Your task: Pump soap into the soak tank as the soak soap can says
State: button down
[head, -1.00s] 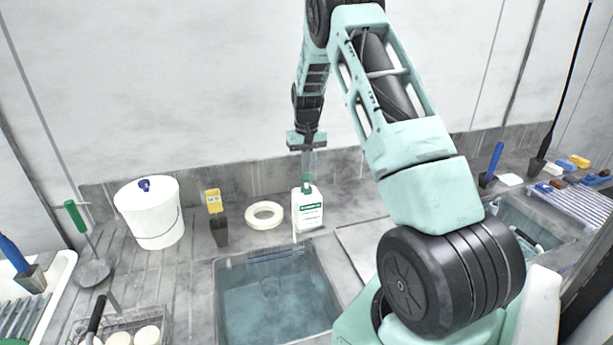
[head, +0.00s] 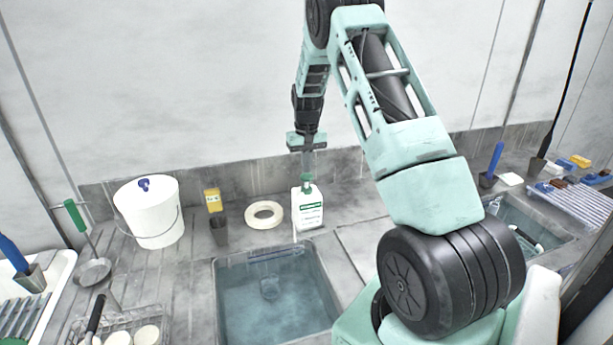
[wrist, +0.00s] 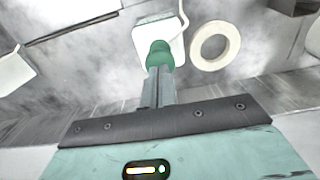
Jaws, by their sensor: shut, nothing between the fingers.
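The soak soap can (head: 308,212) is a white jug with a green-and-white label, upright on the counter behind the soak tank (head: 222,318). Its green pump head (head: 306,181) is on top, and a thin white spout hangs down in front toward the tank's back edge. My gripper (head: 307,172) is shut and empty, pointing down with its fingertips at the top of the pump head. In the wrist view the shut fingers (wrist: 158,78) meet the green pump (wrist: 160,54), apparently touching it. The tank holds bluish water with a pale shape in it.
A white tape-like ring (head: 264,214) lies left of the can, with a dark cup (head: 219,230) and a yellow-labelled bottle (head: 212,200) beyond it. A white bucket (head: 149,222) stands farther left. A wire basket (head: 165,318) with white discs is at front left. A second basin (head: 515,215) is at right.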

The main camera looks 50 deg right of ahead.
jog(key=shift+f+b, duration=0.3)
jog(key=shift+f, duration=0.7)
jog(key=shift+f+b, duration=0.4)
jog(key=shift+r, duration=0.15)
jog(key=shift+r+p, duration=1.1)
jog(key=shift+r, duration=0.4)
jog(key=shift+f, duration=0.45)
